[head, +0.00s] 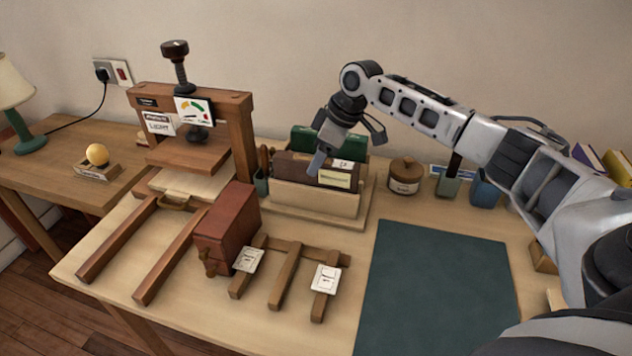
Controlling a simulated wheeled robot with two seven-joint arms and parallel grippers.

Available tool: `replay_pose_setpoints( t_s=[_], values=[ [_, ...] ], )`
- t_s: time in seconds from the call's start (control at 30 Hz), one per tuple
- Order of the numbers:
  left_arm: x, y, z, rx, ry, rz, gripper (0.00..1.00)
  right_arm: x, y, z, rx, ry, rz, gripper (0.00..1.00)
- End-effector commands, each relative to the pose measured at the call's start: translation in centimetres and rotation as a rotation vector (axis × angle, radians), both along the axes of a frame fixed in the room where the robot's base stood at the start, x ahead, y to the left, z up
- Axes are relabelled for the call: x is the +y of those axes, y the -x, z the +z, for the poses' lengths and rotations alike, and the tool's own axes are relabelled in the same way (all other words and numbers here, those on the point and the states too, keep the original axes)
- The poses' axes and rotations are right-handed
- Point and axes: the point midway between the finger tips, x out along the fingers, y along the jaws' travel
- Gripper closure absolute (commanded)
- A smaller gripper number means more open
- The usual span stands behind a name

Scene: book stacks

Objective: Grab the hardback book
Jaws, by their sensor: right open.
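A wooden holder (312,200) stands at the back middle of the table with upright books in it. A brown hardback book (293,168) with a pale label is in its front part, and a green one (303,140) stands behind it. My right gripper (338,153) is open and points down over the holder, with one fingertip in front of the brown book. The gripper hides part of both books. I cannot tell whether it touches them. My left gripper is not in view.
A wooden screw press (244,130) stands left of the holder. A red-brown block (228,228) rests in front, beside a low wooden rack (287,275) with two white cards. A lidded jar (405,178) is right of the holder. The dark green mat (440,285) is clear.

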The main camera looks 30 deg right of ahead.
Motion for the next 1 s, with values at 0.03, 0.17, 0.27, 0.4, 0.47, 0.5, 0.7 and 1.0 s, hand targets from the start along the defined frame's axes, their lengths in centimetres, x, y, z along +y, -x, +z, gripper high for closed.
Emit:
replay_pose_setpoints(
  t_s=[0.03,0.17,0.27,0.4,0.47,0.5,0.7,1.0],
  values=[
    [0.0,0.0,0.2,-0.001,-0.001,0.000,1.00,0.2,-0.3,-0.8,0.003,0.000,0.000,0.45],
    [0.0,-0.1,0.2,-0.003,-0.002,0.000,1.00,0.5,-0.7,-2.1,0.001,0.001,0.000,0.45],
    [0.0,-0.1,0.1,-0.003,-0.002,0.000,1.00,0.6,-0.8,-2.5,-0.001,0.001,0.001,0.45],
    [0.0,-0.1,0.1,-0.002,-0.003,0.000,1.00,0.6,-0.8,-2.5,-0.001,0.001,0.001,0.45],
    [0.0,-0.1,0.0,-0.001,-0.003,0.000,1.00,0.6,-0.8,-2.5,-0.001,0.001,0.001,0.48],
    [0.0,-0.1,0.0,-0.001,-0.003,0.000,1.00,0.6,-0.8,-2.5,-0.001,0.001,0.000,0.59],
    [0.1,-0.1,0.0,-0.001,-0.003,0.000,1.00,0.6,-0.8,-2.4,-0.001,0.001,0.000,1.00],
    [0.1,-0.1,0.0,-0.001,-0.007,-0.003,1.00,0.6,-0.9,-2.1,-0.006,-0.001,0.000,1.00]
  ],
)
